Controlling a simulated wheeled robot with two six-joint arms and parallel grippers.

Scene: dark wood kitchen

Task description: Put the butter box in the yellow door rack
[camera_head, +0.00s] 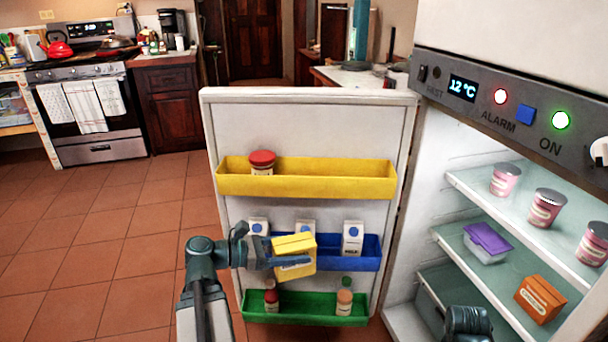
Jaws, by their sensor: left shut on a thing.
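The yellow butter box (294,244) is held in my left gripper (285,261), which is shut on it. The box is tilted slightly and hangs in front of the blue door rack, below the yellow rack. The yellow door rack (330,178) is the top rack on the open fridge door. A jar with a red lid (262,163) stands at its left end, and the rest of it looks empty. A part of my right arm shows at the bottom right; its fingertips are not visible.
The blue rack (370,253) holds several white cartons. The green rack (320,320) below holds bottles. Fridge shelves at the right hold pink cups (546,207), a purple-lidded container (487,243) and an orange box (541,298). The floor left of the door is clear.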

